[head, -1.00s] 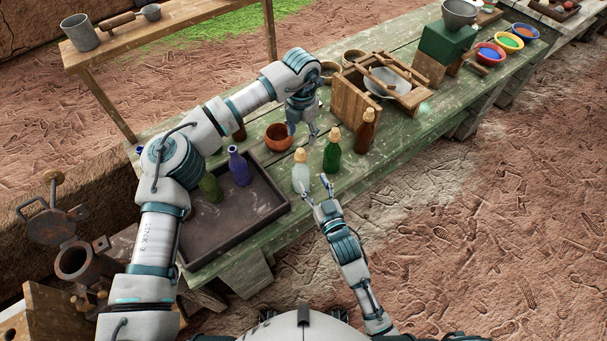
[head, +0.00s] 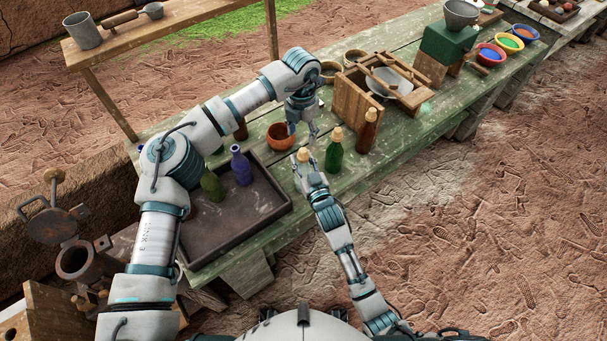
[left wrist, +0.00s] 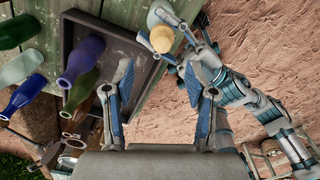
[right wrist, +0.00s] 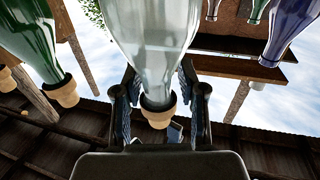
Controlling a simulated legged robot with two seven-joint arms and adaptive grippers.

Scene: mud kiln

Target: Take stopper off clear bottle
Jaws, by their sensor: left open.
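The clear bottle (right wrist: 150,50) stands upright on the green table, with its tan stopper (head: 303,154) in its mouth. The stopper also shows in the left wrist view (left wrist: 161,39) and in the right wrist view (right wrist: 158,112). My right gripper (head: 304,168) is at the bottle's near side, its fingers spread on both sides of the bottle; I cannot tell whether they touch it. My left gripper (head: 303,136) is open and empty above the table, just behind the clear bottle and apart from it. The lower bottle is hidden by my right gripper in the head view.
A green bottle (head: 334,152) and a brown bottle (head: 368,132), both stoppered, stand close to the right. An orange bowl (head: 281,136) is behind. A dark tray (head: 230,222) with green and blue bottles lies left. A wooden box (head: 350,100) stands farther back.

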